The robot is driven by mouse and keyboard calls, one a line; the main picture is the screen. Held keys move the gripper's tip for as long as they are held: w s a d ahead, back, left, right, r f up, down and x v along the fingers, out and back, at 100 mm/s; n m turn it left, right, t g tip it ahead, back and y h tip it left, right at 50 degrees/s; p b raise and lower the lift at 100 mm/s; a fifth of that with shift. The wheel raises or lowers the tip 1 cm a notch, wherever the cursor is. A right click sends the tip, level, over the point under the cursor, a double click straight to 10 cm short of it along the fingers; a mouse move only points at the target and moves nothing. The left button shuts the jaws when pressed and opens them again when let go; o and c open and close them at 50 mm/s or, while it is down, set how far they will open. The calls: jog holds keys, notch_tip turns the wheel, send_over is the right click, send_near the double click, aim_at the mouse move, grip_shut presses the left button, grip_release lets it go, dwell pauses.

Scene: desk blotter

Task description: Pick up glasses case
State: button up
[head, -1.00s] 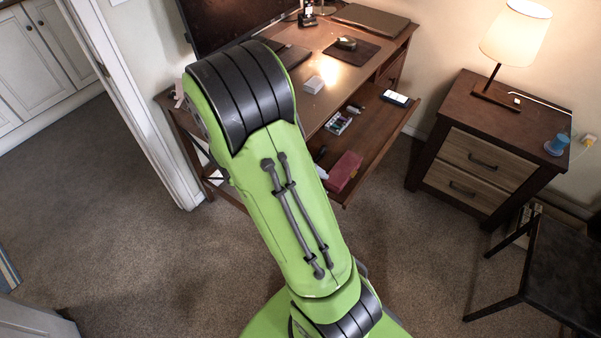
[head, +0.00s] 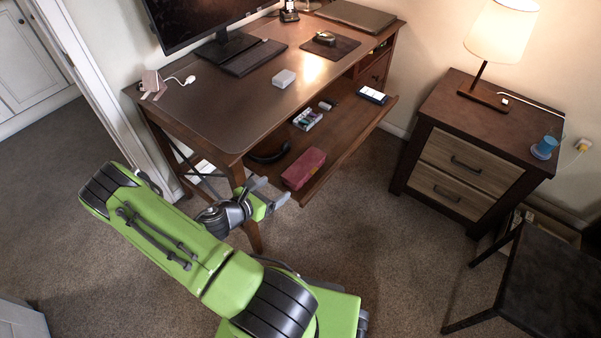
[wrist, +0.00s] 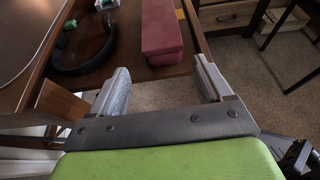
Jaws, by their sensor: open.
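The glasses case is a dark red, closed oblong box (head: 303,168) lying in the desk's pulled-out keyboard tray, near its front left end. It also shows in the wrist view (wrist: 162,28), at the top centre, ahead of and roughly between my fingers. My gripper (head: 271,191) is open and empty, just left of and in front of the case, outside the tray's edge. In the wrist view my two grey fingers (wrist: 160,76) are spread apart, with carpet visible between them. The case is not touched.
Black headphones (head: 268,153) lie left of the case in the tray. A box of small items (head: 307,119) and a phone (head: 372,94) lie farther back. The desk top (head: 215,107) overhangs the tray. A nightstand (head: 465,165) and dark chair (head: 540,280) stand right.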

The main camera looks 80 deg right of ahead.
aim_at(288, 181)
jog(key=b+x, duration=0.2)
jog(key=x, duration=0.8)
jog(key=shift+s+f+b, duration=0.15)
jog(key=shift+s+b, duration=0.05)
jog(key=shift+b, duration=0.15)
jog(key=shift+a, duration=0.1)
jog(key=shift+c, duration=0.4)
